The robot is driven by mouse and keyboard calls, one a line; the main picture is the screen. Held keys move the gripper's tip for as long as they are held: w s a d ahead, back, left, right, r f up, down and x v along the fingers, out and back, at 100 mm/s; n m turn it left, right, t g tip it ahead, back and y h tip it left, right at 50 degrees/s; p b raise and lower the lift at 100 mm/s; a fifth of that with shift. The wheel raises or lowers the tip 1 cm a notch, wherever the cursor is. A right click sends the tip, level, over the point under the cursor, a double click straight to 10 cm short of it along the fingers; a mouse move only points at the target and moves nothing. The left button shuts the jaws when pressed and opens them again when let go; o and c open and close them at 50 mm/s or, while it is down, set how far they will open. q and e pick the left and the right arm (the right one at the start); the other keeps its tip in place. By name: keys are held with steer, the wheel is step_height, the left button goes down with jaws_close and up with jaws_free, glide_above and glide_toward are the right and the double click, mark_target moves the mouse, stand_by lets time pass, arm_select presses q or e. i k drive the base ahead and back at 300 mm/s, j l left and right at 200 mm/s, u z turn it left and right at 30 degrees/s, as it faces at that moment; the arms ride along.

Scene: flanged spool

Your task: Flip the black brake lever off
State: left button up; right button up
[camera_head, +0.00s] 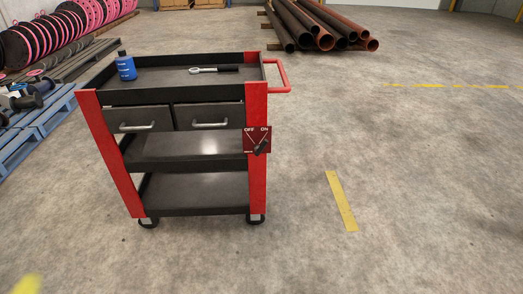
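The black brake lever (261,147) sits on a small dark red plate (250,138) fixed to the front right post of the tool cart (257,175). The plate has white OFF lettering on its left and ON lettering on its right. The lever's knob is at the lower right of the plate, and the lever tilts up to the right, on the ON side. The cart is red and black, with two drawers, lower shelves, casters and a red push handle (283,76) on its right. Neither of my grippers shows in the head view.
A blue bottle (126,66) and a ratchet wrench (213,69) lie or stand on the cart top. Rusty pipes (318,25) lie behind. The floor in front and right is clear.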

mark_target(261, 146)
steer(key=i+l+u, duration=0.15)
steer(key=i, duration=0.35)
steer(key=i+l+u, duration=0.1)
steer(key=i+l, duration=0.15)
steer(key=i, duration=0.25)
steer(key=i+l+u, duration=0.15)
steer(key=i+l, duration=0.15)
steer(key=i, duration=0.15)
steer(key=i+l+u, duration=0.15)
steer(key=i+l, duration=0.15)
steer(key=i, duration=0.15)
